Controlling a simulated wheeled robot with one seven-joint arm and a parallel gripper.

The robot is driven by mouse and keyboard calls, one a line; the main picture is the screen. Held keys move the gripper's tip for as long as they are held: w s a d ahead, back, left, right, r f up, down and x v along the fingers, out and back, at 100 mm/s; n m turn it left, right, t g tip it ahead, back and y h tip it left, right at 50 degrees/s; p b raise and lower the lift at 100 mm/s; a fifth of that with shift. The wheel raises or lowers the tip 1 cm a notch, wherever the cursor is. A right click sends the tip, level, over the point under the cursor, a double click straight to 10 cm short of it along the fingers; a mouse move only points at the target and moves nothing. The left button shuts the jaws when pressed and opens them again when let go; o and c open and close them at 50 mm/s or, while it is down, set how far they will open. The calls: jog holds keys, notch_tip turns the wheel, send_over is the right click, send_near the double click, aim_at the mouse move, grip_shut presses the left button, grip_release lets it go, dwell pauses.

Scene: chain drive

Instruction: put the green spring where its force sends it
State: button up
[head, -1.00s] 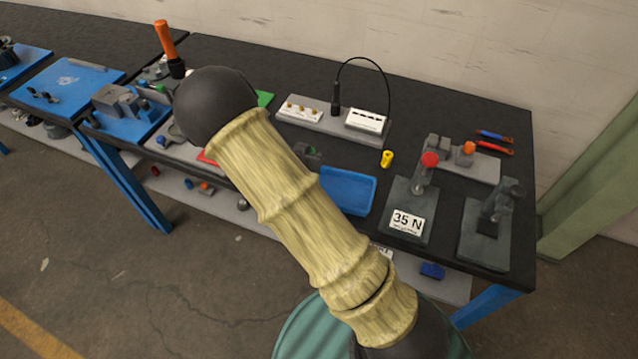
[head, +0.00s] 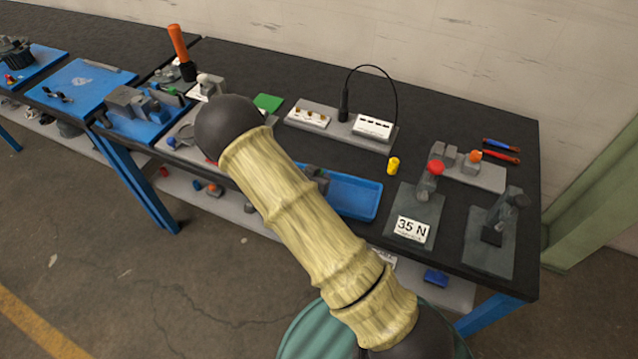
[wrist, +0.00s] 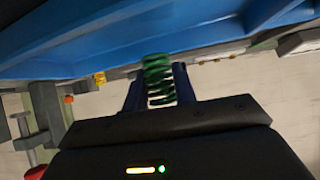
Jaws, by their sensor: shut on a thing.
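In the wrist view, the green spring (wrist: 158,80) stands between the two fingers of my gripper (wrist: 159,84), which is shut on it. A broad blue surface (wrist: 90,40) fills the top of that view, close to the spring; whether they touch I cannot tell. In the head view my arm hides most of the gripper and the spring. A dark grey part, probably my gripper, shows at the left end of the blue tray (head: 356,197). A grey stand with a red knob (head: 436,168) carries a "35 N" sign (head: 411,229).
A grey block with gauges and a cable (head: 372,130) stands at the back. A yellow cylinder (head: 393,166) stands behind the tray. A second dark stand (head: 495,226) is at the right, near red and blue-handled tools (head: 501,156). A green pad (head: 268,103) lies at left.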

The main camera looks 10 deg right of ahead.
jog(key=shift+f+p, duration=0.4)
jog(key=shift+f, duration=1.6)
jog(key=shift+f, duration=0.2)
jog(key=o, duration=1)
jog(key=shift+r, duration=0.1)
jog(key=shift+c, duration=0.2)
